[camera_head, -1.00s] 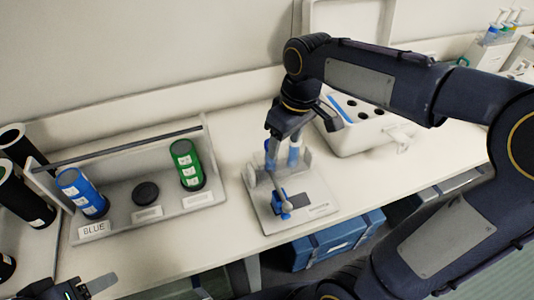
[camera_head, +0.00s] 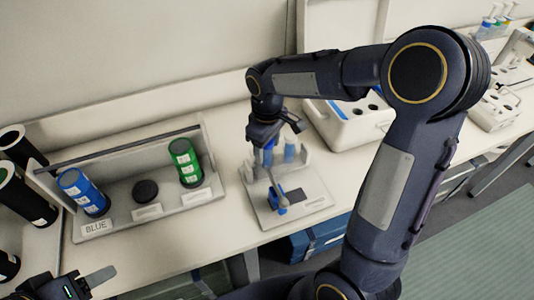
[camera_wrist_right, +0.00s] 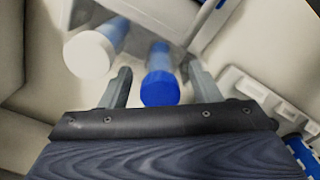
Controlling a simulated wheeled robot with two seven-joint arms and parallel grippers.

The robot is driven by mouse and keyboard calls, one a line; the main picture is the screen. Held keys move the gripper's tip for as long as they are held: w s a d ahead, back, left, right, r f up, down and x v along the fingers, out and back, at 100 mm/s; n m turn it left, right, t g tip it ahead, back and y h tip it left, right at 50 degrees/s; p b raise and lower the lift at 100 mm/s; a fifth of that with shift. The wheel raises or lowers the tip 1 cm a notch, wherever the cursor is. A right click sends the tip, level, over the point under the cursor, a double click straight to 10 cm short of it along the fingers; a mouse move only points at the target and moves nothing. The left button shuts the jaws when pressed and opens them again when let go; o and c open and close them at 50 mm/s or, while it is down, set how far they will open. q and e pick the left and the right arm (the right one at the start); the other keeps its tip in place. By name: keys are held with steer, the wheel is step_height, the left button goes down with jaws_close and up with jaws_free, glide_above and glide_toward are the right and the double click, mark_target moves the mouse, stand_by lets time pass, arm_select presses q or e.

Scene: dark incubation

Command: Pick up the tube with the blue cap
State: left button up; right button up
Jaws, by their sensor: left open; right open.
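The tube with the blue cap (camera_wrist_right: 160,88) stands in a small rack (camera_head: 297,207) on the bench. In the right wrist view its cap lies between the two fingers of my right gripper (camera_wrist_right: 160,86), with gaps on both sides. A tube with a white cap (camera_wrist_right: 90,53) stands beside it, outside the left finger. In the head view my right gripper (camera_head: 268,140) is over the rack and partly hides the tubes. It is open and holds nothing. My left gripper (camera_head: 85,284) is open and empty at the bottom left, away from the rack.
Left of the rack, a grey holder (camera_head: 120,214) carries a blue canister (camera_head: 82,191), a black lid (camera_head: 145,191) and a green canister (camera_head: 185,162). A white box with holes (camera_head: 350,125) stands behind and right of the rack. Black cylinders (camera_head: 25,196) stand far left.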

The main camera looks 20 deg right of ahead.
steer(key=c, duration=1.1)
